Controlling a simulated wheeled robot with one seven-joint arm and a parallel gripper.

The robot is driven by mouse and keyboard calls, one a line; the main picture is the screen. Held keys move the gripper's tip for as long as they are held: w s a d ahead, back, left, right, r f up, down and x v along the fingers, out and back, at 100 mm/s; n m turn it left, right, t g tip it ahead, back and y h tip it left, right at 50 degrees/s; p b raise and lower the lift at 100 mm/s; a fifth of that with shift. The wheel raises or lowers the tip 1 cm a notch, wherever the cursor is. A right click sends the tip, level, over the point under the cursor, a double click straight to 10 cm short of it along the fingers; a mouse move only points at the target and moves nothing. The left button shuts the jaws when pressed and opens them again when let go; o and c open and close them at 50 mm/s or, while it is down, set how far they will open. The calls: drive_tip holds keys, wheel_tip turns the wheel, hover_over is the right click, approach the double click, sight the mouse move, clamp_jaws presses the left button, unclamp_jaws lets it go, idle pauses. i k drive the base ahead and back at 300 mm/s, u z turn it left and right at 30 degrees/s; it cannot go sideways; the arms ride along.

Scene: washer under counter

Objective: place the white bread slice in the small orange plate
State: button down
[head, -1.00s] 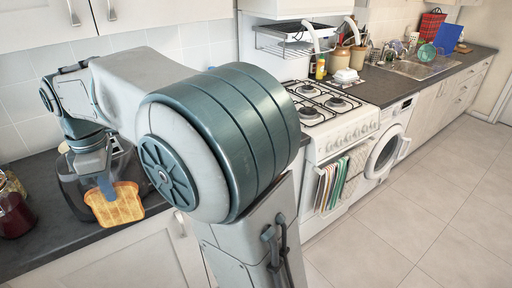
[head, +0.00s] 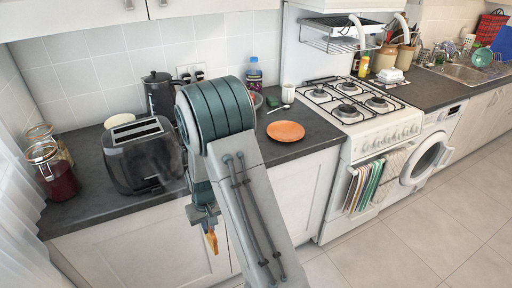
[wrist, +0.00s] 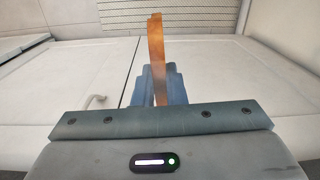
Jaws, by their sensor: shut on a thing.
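My gripper (head: 207,221) is shut on a golden bread slice (head: 211,240) with a brown crust. The slice hangs below the fingers, in front of the counter's front edge and a cabinet door, seen nearly edge-on. In the wrist view my gripper (wrist: 160,88) holds the slice (wrist: 156,50) upright between its fingers, its thin brown edge facing the camera. The small orange plate (head: 286,131) lies flat and empty on the counter, to the right of my arm. The gripper is left of the plate and lower in the picture.
A black toaster (head: 143,155) stands left on the counter, with jars (head: 54,171) beyond it. A pale rounded item (head: 119,120) lies behind it. A black kettle (head: 159,95), bottle (head: 254,75) and white mug (head: 289,92) stand at the back. The stove (head: 352,105) is right of the plate.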

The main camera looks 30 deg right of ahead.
sight(287, 138)
drive_tip(key=u, duration=2.1)
drive_tip(key=k, duration=1.45)
drive_tip(key=z, duration=2.15)
drive_tip(key=i, duration=0.55)
drive_tip(key=z, duration=0.05)
